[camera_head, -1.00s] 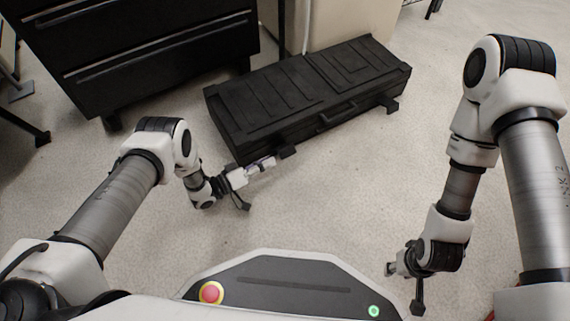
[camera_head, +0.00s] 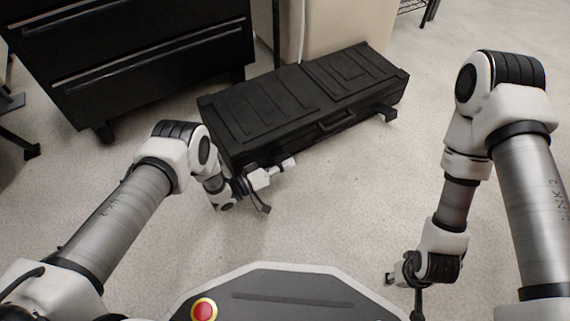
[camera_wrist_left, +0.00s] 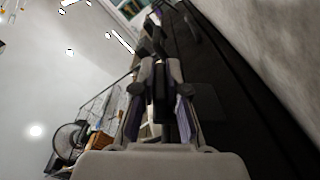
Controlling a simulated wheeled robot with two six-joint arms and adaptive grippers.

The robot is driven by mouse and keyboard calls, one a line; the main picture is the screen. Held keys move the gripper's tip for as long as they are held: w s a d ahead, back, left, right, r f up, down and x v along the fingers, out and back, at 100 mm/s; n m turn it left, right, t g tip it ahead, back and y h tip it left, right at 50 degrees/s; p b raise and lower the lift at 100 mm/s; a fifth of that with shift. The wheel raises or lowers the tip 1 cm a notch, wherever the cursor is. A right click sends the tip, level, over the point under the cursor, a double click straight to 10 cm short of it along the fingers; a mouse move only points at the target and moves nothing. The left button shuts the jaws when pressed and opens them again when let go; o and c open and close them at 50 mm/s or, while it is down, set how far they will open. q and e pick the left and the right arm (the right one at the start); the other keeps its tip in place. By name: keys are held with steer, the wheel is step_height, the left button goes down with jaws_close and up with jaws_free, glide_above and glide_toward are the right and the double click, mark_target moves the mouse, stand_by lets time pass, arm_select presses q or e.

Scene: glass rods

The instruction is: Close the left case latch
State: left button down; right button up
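The black case (camera_head: 262,122) lies closed on the floor, its front facing me. Its right latch (camera_head: 384,114) sticks out from the front. The left latch is mostly hidden behind my left gripper in the head view, so its angle cannot be told. My left gripper (camera_head: 288,163) is at the lower front of the case, close to the left latch; contact cannot be told. In the left wrist view its fingers (camera_wrist_left: 161,72) are close together, with the dark case front (camera_wrist_left: 235,80) along their right side. My right gripper (camera_head: 390,279) hangs low, away from the case.
A black drawer cabinet (camera_head: 150,60) stands behind the case at left. A beige cabinet (camera_head: 345,25) stands behind it. The floor (camera_head: 330,200) in front of the case is clear. The case handle (camera_head: 335,120) projects between the latches.

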arm_select(q)
steer(key=shift+w+a+r+n, duration=0.2)
steer(key=shift+r+n, duration=0.15)
steer(key=shift+n, duration=0.35)
steer(key=shift+w+a+r+n, duration=0.1)
steer(key=shift+w+r+n, duration=0.2)
steer(key=shift+n, duration=0.4)
steer(key=shift+s, duration=0.1)
steer(key=c, duration=1.2)
jaws_free()
steer(key=v, duration=1.2)
